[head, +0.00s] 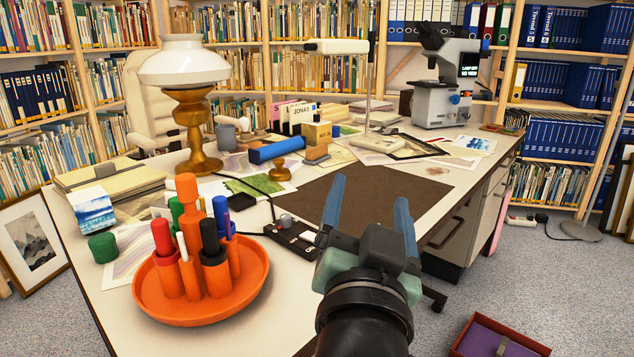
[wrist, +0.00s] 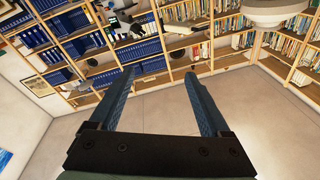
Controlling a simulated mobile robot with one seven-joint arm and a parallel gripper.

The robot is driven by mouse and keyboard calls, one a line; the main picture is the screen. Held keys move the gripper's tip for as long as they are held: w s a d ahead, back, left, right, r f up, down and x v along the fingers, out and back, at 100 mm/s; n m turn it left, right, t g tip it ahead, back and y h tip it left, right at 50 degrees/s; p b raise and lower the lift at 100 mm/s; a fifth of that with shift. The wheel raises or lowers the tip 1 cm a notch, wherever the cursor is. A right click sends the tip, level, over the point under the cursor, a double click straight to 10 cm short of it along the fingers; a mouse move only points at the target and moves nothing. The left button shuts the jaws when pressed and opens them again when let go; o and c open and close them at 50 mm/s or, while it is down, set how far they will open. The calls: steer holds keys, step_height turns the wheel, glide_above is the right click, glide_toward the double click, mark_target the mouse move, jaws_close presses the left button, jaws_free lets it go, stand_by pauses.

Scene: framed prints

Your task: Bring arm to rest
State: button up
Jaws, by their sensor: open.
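My gripper (head: 370,208) is in the head view at the lower middle right, above the front right part of the desk. Its two blue fingers stand wide apart with nothing between them. In the wrist view my gripper (wrist: 156,88) shows the same open, empty fingers, pointed toward bookshelves and a pale wall. My dark arm comes up from the bottom edge of the head view. A dark brown desk pad (head: 362,194) lies on the desk behind the fingers.
The desk (head: 109,318) holds an orange pen holder (head: 256,287), an oil lamp (head: 192,118), a microscope (head: 452,84) and papers. A red box (head: 484,332) with a purple inside sits at lower right. Grey floor (head: 522,272) is open on the right.

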steer(key=s+a+r+n+t+y+p, duration=0.1)
steer(key=s+a+r+n+t, duration=0.2)
steer(key=r, duration=0.5)
steer(key=s+a+r+n+t+y+p, duration=0.1)
steer(key=s+r+t, duration=0.1)
steer(key=s+r, duration=0.5)
steer(key=s+a+r+n+t+y+p, duration=0.1)
steer(key=s+a+r+n+t, duration=0.15)
steer(key=r, duration=0.55)
step_height(320, 180, up, 37)
steer(key=p, duration=3.7)
steer(key=shift+d, duration=0.3)
steer(key=o, duration=0.3)
steer(key=shift+w+r+m+t, duration=0.1)
steer(key=shift+m+t, duration=0.15)
steer(key=shift+d, duration=0.1)
